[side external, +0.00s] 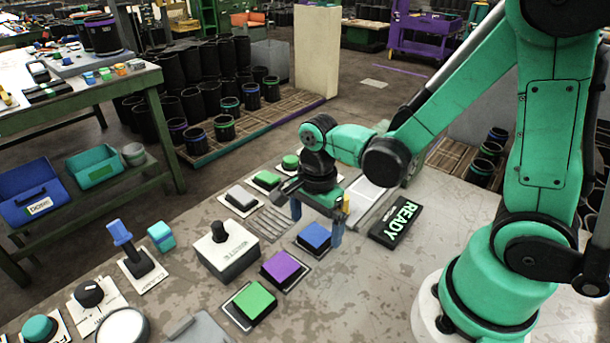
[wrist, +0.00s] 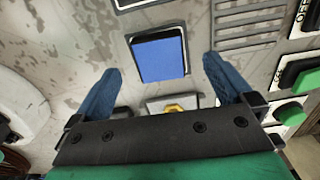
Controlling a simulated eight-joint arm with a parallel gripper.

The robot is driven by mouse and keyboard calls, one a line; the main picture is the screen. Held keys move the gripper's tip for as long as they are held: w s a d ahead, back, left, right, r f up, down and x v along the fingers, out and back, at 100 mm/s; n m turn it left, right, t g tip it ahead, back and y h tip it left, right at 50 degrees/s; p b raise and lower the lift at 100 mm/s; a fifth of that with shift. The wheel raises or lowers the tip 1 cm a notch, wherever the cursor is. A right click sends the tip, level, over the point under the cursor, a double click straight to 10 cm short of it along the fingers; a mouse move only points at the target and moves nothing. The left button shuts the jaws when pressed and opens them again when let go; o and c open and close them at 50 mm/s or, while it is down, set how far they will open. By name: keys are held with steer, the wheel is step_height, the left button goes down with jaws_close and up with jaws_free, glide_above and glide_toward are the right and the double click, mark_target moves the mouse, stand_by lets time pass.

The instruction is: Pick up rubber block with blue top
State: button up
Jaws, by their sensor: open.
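The block with the blue top (side external: 314,237) sits on a dark-edged plate on the worktable, at the upper end of a row with purple and green blocks. In the wrist view the blue top (wrist: 160,60) shows at upper middle, between and slightly beyond the fingertips. My gripper (side external: 316,221) points down, its two blue fingers spread apart with nothing held. In the side view it is close to the blue block, just behind or above it; the exact height is hard to tell. In the wrist view my gripper (wrist: 162,67) is wide open, its fingers clear of the block.
A purple block (side external: 284,268) and a green block (side external: 254,300) stand in line nearby. A joystick box (side external: 225,253) is to the left. A black READY sign (side external: 398,222) lies to the right. Grey slots (side external: 268,222) and button plates (side external: 240,198) are behind left.

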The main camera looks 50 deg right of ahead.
steer(key=shift+f, duration=1.1)
steer(key=c, duration=1.4)
steer(key=shift+o, duration=0.2)
steer(key=shift+r, duration=0.1)
